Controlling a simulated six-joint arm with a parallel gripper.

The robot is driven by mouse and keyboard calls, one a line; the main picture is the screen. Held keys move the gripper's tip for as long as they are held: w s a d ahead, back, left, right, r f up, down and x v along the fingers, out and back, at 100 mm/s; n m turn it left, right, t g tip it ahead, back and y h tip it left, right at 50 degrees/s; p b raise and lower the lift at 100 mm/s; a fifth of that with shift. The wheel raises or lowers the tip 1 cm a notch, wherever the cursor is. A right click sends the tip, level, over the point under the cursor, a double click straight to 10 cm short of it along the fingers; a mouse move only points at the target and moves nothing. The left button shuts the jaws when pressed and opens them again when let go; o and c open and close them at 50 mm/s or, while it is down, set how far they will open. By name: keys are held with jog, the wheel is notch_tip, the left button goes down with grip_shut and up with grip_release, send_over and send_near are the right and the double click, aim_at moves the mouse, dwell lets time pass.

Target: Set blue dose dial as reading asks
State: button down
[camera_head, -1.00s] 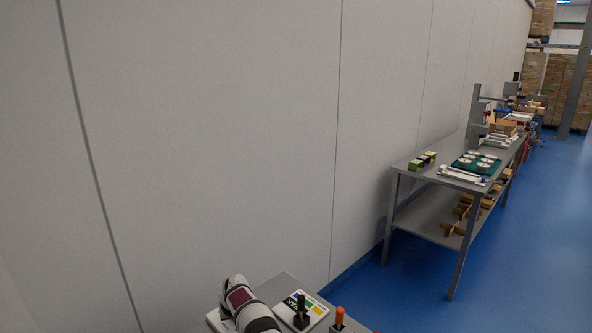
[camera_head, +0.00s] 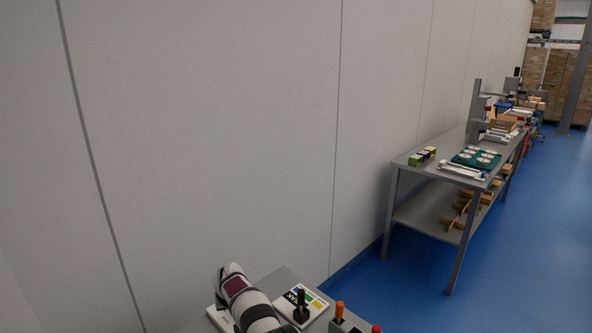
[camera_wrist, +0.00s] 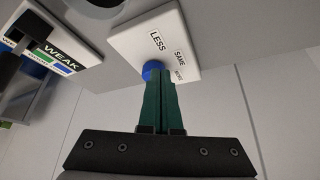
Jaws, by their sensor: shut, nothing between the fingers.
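The blue dose dial (camera_wrist: 151,69) is a small round knob at the edge of a white plate (camera_wrist: 145,33) in the wrist view. The plate carries the words LESS, SAME and a smaller third word, probably MORE. My gripper (camera_wrist: 158,80) has green fingers that are shut together and empty. The fingertips overlap the lower right of the dial in the picture and hide part of it; I cannot tell whether they touch it. A card marked WEAK (camera_wrist: 58,55), with green and blue patches, lies to the left. In the head view my fingers and the dial are not visible.
A black lever (camera_head: 301,306) stands by the colour card (camera_head: 318,302) on the grey console (camera_head: 283,276). An orange-topped handle (camera_head: 340,310) and a red knob (camera_head: 376,329) stand to its right. A pale wall (camera_head: 210,140) rises behind. A grey bench (camera_head: 405,167) with a green mat (camera_head: 463,163) stands farther off.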

notch_tip(320, 180, up, 4)
jog(key=shift+f, duration=0.15)
jog(key=shift+w+d+f, duration=0.1)
jog(key=shift+d+f, duration=0.15)
jog(key=shift+f, duration=0.75)
jog(key=shift+w+d+f, duration=0.1)
jog(key=shift+d+f, duration=0.2)
jog(key=shift+f, duration=0.7)
jog(key=shift+w+d+f, duration=0.1)
jog(key=shift+d+f, duration=0.15)
jog(key=shift+f, duration=0.75)
jog(key=shift+w+a, duration=0.1)
jog(key=shift+w, duration=0.05)
jog(key=shift+w, duration=0.1)
jog(key=shift+a, duration=0.65)
